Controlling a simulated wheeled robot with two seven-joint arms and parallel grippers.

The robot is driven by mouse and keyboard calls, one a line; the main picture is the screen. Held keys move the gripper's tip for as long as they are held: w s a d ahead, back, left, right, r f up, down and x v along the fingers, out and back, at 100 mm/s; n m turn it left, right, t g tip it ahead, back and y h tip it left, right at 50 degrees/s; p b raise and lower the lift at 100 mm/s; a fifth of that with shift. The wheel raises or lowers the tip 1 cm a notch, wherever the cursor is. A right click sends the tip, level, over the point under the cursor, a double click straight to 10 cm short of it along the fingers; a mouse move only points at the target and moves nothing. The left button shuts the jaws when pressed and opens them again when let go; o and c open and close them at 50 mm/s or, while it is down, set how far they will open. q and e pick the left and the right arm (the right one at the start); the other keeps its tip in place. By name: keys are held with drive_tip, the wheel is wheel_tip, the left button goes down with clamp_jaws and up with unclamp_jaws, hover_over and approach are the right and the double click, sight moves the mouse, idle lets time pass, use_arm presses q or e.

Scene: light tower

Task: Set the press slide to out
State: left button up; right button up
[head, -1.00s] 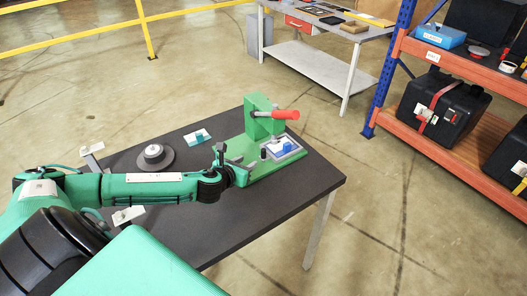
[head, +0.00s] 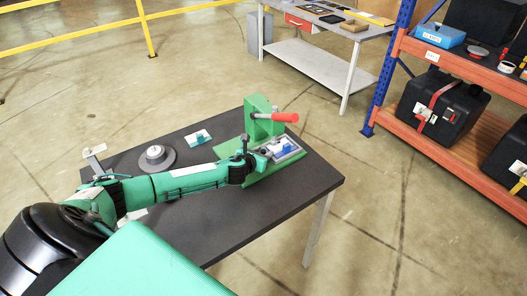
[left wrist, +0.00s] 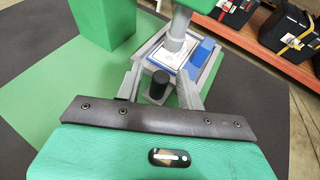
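The green press (head: 262,115) with a red lever handle (head: 283,117) stands on a green base on the dark table. Its grey slide (head: 291,156) carries a blue block (head: 284,148). In the left wrist view the slide (left wrist: 207,72) lies under the grey ram (left wrist: 178,42), with the blue block (left wrist: 202,52) at its right. A black knob (left wrist: 158,86) stands at the slide's near end. My left gripper (head: 265,157) is open, and in the left wrist view its fingers (left wrist: 160,85) lie on both sides of the knob, apparently without closing on it. My right gripper is not in view.
A round grey dial (head: 155,155) on a dark disc and a small teal-and-white piece (head: 197,138) are on the table (head: 265,215) left of the press. The table's front right is clear. A shelf (head: 460,165) with black cases stands farther right.

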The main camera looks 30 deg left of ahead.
use_arm(q)
drive_tip(key=shift+w+f, duration=0.2)
drive_tip(key=shift+w, duration=0.25)
